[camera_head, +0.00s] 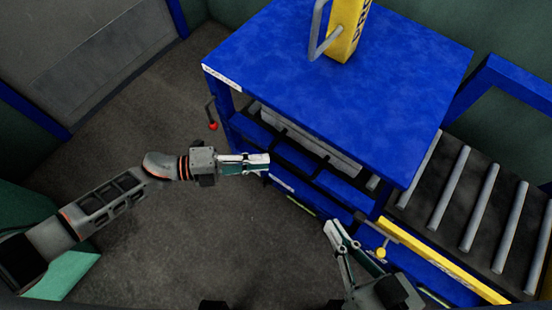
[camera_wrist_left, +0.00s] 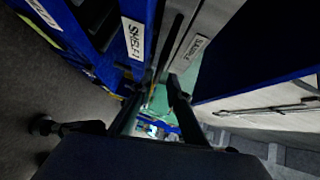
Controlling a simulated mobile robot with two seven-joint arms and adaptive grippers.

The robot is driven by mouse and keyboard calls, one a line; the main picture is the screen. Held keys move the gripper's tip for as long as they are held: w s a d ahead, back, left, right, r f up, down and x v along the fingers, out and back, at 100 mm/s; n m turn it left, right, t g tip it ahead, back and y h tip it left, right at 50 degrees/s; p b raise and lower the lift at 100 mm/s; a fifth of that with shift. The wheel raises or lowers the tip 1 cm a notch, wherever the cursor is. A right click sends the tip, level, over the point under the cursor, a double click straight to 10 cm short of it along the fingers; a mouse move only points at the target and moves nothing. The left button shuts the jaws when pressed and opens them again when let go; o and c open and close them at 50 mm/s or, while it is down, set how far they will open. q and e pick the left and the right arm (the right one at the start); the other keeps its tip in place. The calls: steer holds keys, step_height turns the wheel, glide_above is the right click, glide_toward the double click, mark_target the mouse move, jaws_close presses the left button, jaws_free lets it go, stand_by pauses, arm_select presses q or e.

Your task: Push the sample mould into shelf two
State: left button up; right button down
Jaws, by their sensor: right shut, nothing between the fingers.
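The grey sample mould shows as a long light-grey bar (camera_head: 305,139) under the blue top of the press. In the left wrist view a grey face with a "SAMPLE" label (camera_wrist_left: 193,47) stands beside a blue beam with a "SHELF" label (camera_wrist_left: 134,39). My left gripper (camera_head: 268,162) is at the near side of the press, level with its shelf beams; its fingers (camera_wrist_left: 161,77) point toward the shelf. Contact with the mould cannot be told. My right gripper (camera_head: 332,225) is shut and empty, low beside the press front. Shelf two cannot be clearly identified.
The blue press top (camera_head: 330,65) overhangs the shelves and carries a yellow post (camera_head: 347,30). A red-knobbed lever (camera_head: 213,126) sticks out at its left corner. A roller conveyor (camera_head: 470,200) with a yellow edge lies at right. The dark floor (camera_head: 210,240) at left is clear.

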arm_select(q)
steer(key=v, duration=0.5)
steer(key=shift+w+r, duration=0.1)
steer(key=shift+r, duration=0.05)
stand_by(0.3)
